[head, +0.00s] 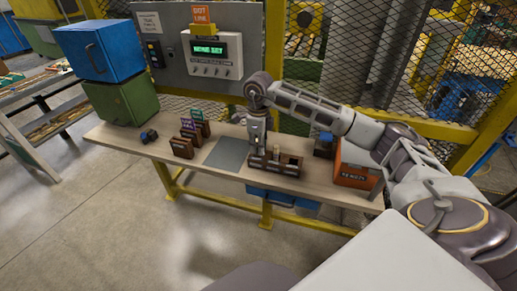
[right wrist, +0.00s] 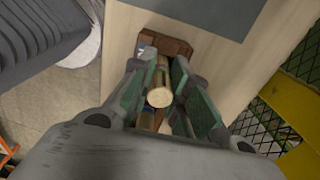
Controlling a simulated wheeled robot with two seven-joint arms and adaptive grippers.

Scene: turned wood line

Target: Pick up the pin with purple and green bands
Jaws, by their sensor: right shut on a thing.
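My right gripper (head: 257,143) is over the left end of a dark brown wooden rack (head: 287,169) on the bench. In the right wrist view the gripper (right wrist: 163,95) is shut on a pale wooden pin (right wrist: 159,97), seen from its round end. The brown rack (right wrist: 176,46) shows behind it. My left gripper is not in view.
A grey mat (head: 227,153) lies left of the rack. Several brown holders with coloured labels (head: 182,147) stand left of it, near a small dark object (head: 148,136). An orange box (head: 355,171) is at the right end. Blue (head: 98,50) and green (head: 122,102) boxes are stacked back left.

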